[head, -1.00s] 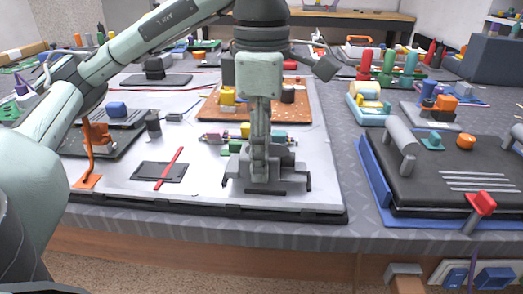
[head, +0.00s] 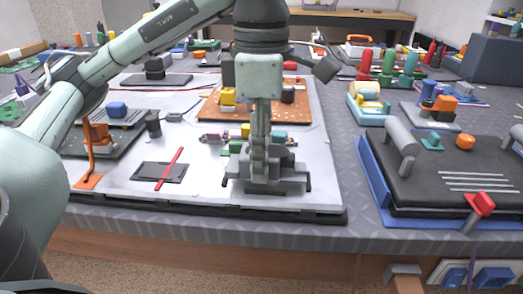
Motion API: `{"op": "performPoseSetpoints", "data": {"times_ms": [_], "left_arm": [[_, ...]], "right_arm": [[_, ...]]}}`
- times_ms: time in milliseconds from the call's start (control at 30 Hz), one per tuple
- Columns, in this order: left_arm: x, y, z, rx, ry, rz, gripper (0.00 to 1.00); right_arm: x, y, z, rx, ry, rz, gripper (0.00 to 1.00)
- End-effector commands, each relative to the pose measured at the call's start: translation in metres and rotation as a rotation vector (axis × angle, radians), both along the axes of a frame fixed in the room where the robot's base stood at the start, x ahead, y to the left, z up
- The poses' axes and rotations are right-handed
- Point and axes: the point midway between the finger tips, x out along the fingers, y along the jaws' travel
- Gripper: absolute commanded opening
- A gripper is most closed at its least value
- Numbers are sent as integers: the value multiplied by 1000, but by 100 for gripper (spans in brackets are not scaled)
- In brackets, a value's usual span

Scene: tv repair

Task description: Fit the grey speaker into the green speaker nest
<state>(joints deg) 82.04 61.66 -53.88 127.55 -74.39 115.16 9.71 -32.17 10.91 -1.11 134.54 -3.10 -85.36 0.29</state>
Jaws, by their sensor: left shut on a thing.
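My left gripper (head: 267,182) reaches down over the front right part of the white panel. It is shut on a dark grey piece, which I take to be the grey speaker (head: 266,187). The gripper's fingers hide much of this piece, and it sits low, at or just above the panel. A small green part (head: 231,148) shows just behind and left of the gripper. I cannot tell whether it belongs to the green speaker nest; the gripper hides the area behind it. My right gripper is not in view.
A dark plate with a red bar (head: 168,170) lies left of the gripper on the white panel (head: 205,190). An orange board (head: 212,108) lies behind. A black unit on a blue tray (head: 375,190) stands to the right. Bare grey table lies between panel and tray.

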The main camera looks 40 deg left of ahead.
Motion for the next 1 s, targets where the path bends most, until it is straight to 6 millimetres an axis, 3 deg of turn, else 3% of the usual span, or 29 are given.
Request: {"op": "performPoseSetpoints", "data": {"times_ms": [1000], "left_arm": [[0, 0, -6, 0, -1, 0, 5]], "right_arm": [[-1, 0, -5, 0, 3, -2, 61]]}}
